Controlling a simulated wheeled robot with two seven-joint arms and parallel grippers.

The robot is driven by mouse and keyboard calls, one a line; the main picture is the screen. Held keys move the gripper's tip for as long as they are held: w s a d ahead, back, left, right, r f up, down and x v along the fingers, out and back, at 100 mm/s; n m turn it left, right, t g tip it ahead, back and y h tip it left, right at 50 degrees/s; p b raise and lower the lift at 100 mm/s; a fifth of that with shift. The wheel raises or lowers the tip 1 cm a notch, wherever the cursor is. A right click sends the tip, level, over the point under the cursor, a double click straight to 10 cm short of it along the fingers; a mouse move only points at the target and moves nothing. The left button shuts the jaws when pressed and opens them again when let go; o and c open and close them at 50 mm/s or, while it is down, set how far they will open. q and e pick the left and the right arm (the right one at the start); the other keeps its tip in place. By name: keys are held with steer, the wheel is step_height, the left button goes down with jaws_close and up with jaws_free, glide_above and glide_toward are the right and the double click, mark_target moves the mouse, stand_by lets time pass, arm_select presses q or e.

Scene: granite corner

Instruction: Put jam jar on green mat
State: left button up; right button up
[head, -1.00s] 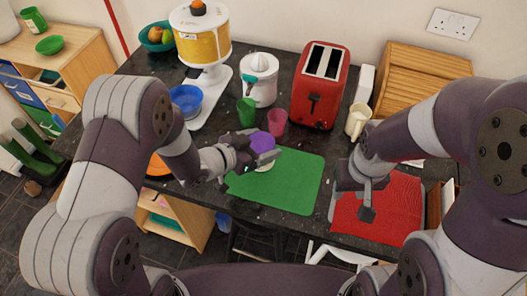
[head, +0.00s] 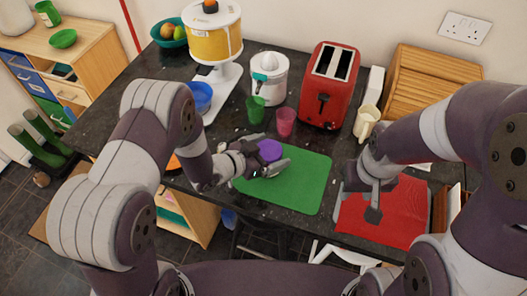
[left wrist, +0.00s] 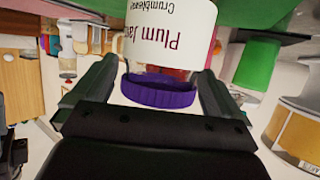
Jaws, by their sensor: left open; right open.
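The jam jar (head: 270,150) has a purple lid and stands upright at the upper left part of the green mat (head: 300,185). In the left wrist view the jar (left wrist: 170,40) appears upside down, with a white "Plum Jam" label. My left gripper (head: 266,160) is open, with one finger on each side of the jar; the fingers (left wrist: 155,90) show gaps beside the lid. The jar's base is hidden, so its contact with the mat cannot be seen directly. My right gripper (head: 373,205) is open and empty above the red mat (head: 400,215).
A green cup (head: 255,108) and pink cup (head: 285,121) stand just behind the jar. Behind them are a juicer (head: 268,75) and red toaster (head: 328,85). The green mat's right part is clear.

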arm_select(q)
steer(key=b+v, duration=0.1)
steer(key=v, duration=1)
steer(key=w+a+r+n+g+y, duration=0.15)
steer(key=a+n+y, duration=0.35)
steer(key=a+y, duration=0.5)
steer(key=s+r+n+g, duration=0.3)
steer(key=s+g, duration=0.3)
steer(key=s, duration=0.5)
steer(key=shift+r+n, duration=0.2)
steer(key=shift+n, duration=0.7)
steer(key=shift+d, duration=0.1)
